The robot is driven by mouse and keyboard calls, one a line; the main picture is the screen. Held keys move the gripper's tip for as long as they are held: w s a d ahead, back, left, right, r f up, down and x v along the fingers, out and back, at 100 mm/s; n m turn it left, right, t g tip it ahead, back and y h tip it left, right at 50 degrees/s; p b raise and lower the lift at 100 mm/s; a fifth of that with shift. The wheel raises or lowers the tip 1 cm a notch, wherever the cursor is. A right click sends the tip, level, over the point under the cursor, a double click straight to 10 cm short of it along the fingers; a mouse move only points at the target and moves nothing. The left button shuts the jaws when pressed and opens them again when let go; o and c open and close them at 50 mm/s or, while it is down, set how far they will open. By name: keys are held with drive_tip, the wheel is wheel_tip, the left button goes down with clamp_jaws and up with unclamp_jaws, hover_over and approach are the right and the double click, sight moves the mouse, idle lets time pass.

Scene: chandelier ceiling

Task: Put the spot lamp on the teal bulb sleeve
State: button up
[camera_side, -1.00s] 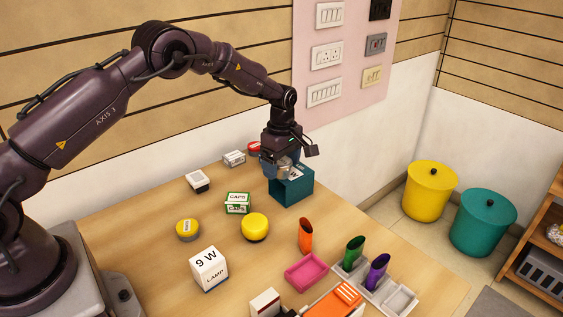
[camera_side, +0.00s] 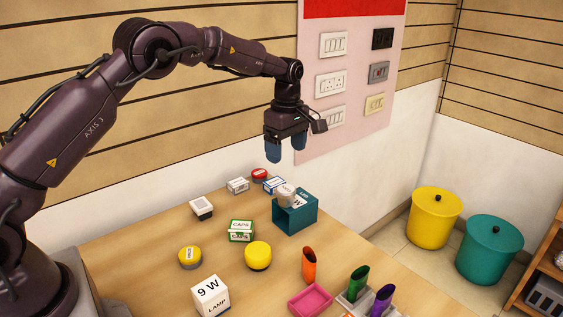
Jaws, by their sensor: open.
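The teal bulb sleeve (camera_side: 297,217) stands on the table near the wall, a box with an open left side. A small whitish-grey lamp (camera_side: 286,194), which looks like the spot lamp, rests at the top left of the sleeve. I cannot tell whether it sits fully on the top or partly in an opening. My gripper (camera_side: 286,152) is above the lamp and sleeve, apart from both. Its two blue-grey fingers point down with a gap between them and nothing in it.
Small boxes and a red-topped tin (camera_side: 260,174) stand behind the sleeve. A caps box (camera_side: 240,230), a yellow round tin (camera_side: 258,255) and a 9 W lamp box (camera_side: 210,296) are to its left. An orange holder (camera_side: 309,264) and pink tray (camera_side: 311,299) are in front.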

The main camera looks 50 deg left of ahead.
drive_tip(key=s+d+r+m+t, duration=0.35)
drive_tip(key=s+r+m, duration=0.55)
drive_tip(key=s+r, duration=0.6)
drive_tip(key=s+d+m+t, duration=0.2)
drive_tip(key=s+m, duration=0.8)
drive_tip(key=s, duration=0.8)
drive_tip(key=shift+d+f+m, duration=0.35)
drive_tip(key=shift+d+m, duration=0.05)
drive_tip(key=shift+d, duration=0.25)
